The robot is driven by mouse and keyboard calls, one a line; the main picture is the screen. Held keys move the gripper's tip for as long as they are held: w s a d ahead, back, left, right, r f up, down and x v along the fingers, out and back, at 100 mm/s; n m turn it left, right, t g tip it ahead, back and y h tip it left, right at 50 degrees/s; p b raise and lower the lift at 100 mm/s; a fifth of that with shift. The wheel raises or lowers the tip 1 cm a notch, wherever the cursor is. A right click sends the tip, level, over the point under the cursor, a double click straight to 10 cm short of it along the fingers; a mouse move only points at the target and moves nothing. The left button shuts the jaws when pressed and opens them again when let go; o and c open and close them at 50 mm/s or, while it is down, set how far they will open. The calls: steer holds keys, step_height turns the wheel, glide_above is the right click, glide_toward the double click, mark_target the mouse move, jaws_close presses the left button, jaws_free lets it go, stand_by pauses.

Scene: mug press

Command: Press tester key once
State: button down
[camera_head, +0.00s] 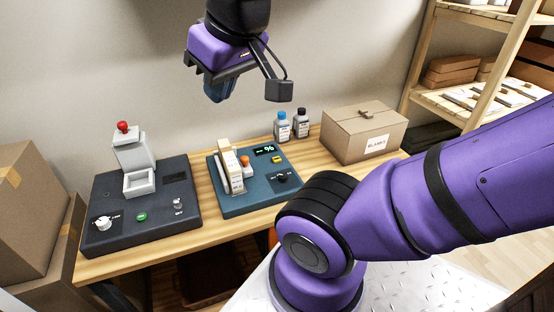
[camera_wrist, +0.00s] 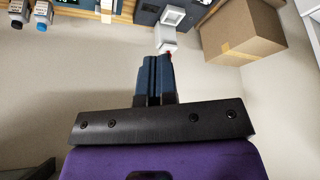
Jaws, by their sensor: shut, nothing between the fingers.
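A blue unit with a lit display (camera_head: 264,150), which looks like the tester, stands on the wooden bench. A small yellow key (camera_head: 277,159) sits below its display, with a black knob (camera_head: 281,177) nearer the front. An orange-topped part (camera_head: 244,161) and a white and tan upright block (camera_head: 229,160) stand on its left half. My gripper (camera_head: 217,96) hangs high above the bench, behind and left of the blue unit in the picture, apart from everything. In the wrist view its blue fingers (camera_wrist: 157,77) are together and empty.
A dark panel (camera_head: 160,220) on the left carries a pale press (camera_head: 133,157) with a red knob, a green button (camera_head: 142,216) and a white dial. Two bottles (camera_head: 282,127) and a cardboard box (camera_head: 362,135) stand behind and right. Shelves (camera_head: 470,100) stand far right.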

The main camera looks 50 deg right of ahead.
steer(key=w+d+f+m+g+y, duration=0.1)
steer(key=w+d+f+m+y, duration=0.1)
steer(key=w+m, duration=0.4)
steer(key=w+d+f+m+y, duration=0.1)
steer(key=w+f+m+y, duration=0.15)
steer(key=w+m, duration=0.3)
steer(key=w+d+f+m+t, duration=0.2)
steer(key=w+d+f+m, duration=0.65)
steer(key=d+m, duration=0.3)
steer(key=m+t+h, duration=0.3)
steer(key=m+h, duration=0.1)
steer(key=m, duration=1.7)
glide_above(278, 158)
step_height(278, 158, down, 21)
steer(key=shift+r, duration=0.2)
steer(key=shift+f, duration=4.4)
